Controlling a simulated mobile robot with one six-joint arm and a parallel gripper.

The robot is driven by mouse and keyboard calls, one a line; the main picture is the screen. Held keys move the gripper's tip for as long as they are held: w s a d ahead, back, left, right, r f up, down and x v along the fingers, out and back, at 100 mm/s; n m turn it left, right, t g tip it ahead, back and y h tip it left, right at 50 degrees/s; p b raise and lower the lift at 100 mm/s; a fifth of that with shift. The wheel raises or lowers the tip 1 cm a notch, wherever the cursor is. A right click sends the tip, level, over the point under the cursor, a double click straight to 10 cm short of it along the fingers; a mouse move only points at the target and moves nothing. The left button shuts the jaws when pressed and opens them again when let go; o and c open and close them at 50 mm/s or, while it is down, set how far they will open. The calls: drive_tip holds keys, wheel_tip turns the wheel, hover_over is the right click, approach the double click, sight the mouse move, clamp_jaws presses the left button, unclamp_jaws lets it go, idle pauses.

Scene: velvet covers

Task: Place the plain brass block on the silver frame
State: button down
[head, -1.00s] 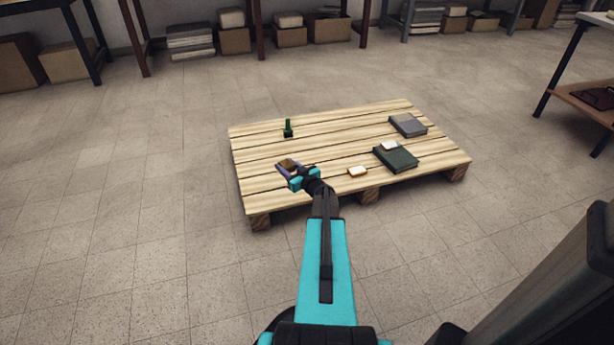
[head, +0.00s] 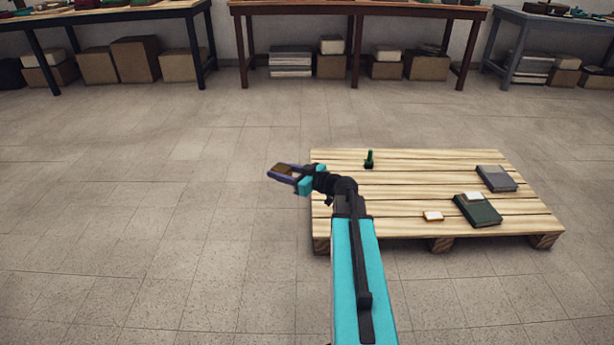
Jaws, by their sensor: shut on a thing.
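My gripper (head: 279,173) is shut on a small brown-gold block (head: 284,169), which looks like the plain brass block. It is held off the pallet's left edge, with floor behind it in the picture. A dark green book (head: 482,214) lies on the pallet with a small pale plate (head: 474,196) on its upper part. A grey book (head: 497,181) lies behind it to the right. I cannot tell for sure which piece is the silver frame; its details are too small.
The wooden pallet (head: 400,187) stands low on the tiled floor. A small green upright object (head: 369,160) stands at its back left. A white-topped piece with a gold-brown edge (head: 433,216) lies near the front. Workbenches with boxes line the wall.

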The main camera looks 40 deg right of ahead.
drive_tip(key=s+a+r+n+g+y, duration=0.1)
drive_tip(key=a+r+n+g+y, duration=0.1)
drive_tip(key=a, duration=0.8)
drive_tip(key=s+a+r+n+g+y, duration=0.1)
drive_tip(key=a+r, duration=0.4)
drive_tip(key=a, duration=0.5)
drive_tip(key=s+a+r+n+g+y, duration=0.2)
drive_tip(key=s+a+r+n+y, duration=0.1)
drive_tip(key=a, duration=0.6)
drive_tip(key=shift+s+a+r+n+g+y, duration=0.3)
drive_tip(key=shift+a+r+n+y, duration=0.15)
drive_tip(key=shift+y, duration=0.35)
